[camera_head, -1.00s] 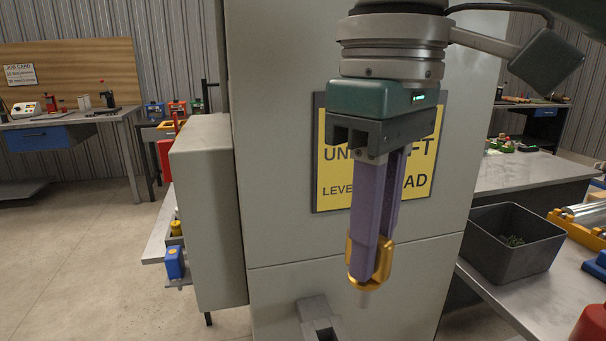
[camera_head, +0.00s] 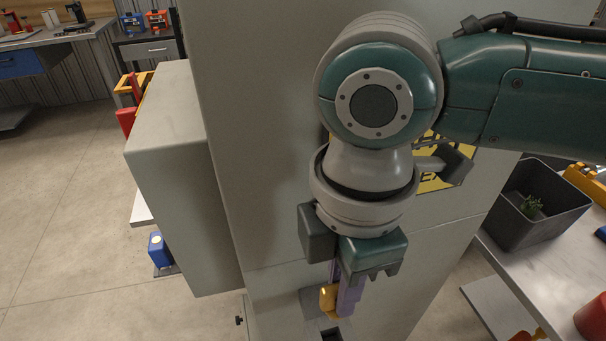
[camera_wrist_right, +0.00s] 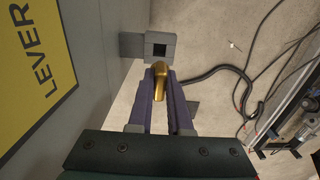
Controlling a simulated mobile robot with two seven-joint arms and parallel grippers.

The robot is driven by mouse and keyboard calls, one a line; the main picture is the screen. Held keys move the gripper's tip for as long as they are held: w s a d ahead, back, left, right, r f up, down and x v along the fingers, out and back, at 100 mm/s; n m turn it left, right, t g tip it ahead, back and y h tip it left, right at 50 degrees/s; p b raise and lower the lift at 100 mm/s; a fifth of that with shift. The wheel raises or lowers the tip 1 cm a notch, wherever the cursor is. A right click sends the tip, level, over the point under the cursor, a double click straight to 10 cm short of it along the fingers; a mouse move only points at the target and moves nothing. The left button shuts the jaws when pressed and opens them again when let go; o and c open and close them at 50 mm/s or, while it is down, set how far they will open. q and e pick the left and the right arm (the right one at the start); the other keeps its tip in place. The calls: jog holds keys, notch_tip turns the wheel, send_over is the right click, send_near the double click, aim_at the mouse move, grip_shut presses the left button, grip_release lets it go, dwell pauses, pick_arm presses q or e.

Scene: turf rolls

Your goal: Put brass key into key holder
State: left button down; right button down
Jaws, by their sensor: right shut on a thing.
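The brass key (camera_head: 327,299) is a gold piece held between the purple fingers of my right gripper (camera_head: 345,303). In the right wrist view the key (camera_wrist_right: 171,84) sits between the fingertips, and the gripper (camera_wrist_right: 165,73) is shut on it. The key holder (camera_wrist_right: 147,44) is a grey block with a dark square opening, fixed to the cabinet's face. In the head view the holder (camera_head: 316,301) is partly hidden behind the key and fingers, with its dark opening low in the picture. The key appears just short of the holder; I cannot tell whether they touch. My left gripper is not in view.
A tall grey cabinet (camera_head: 215,150) with a yellow sign (camera_wrist_right: 30,60) stands close to the gripper. A grey box (camera_head: 165,160) juts out at its left. At right, a bench (camera_head: 545,285) carries a dark bin (camera_head: 530,235). Black cables (camera_wrist_right: 240,85) lie on the floor.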

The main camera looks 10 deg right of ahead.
jog(key=shift+d+r+p, duration=0.15)
jog(key=shift+p, duration=0.4)
notch_tip(320, 180, down, 6)
jog(key=b, duration=0.4)
dwell(0.3)
jog(key=shift+p, duration=0.4)
dwell(0.7)
dwell(0.6)
jog(key=shift+f+b, duration=0.4)
jog(key=shift+f, duration=0.5)
jog(key=shift+f+b, duration=0.85)
jog(key=shift+f, duration=0.4)
jog(key=c, duration=0.8)
grip_release()
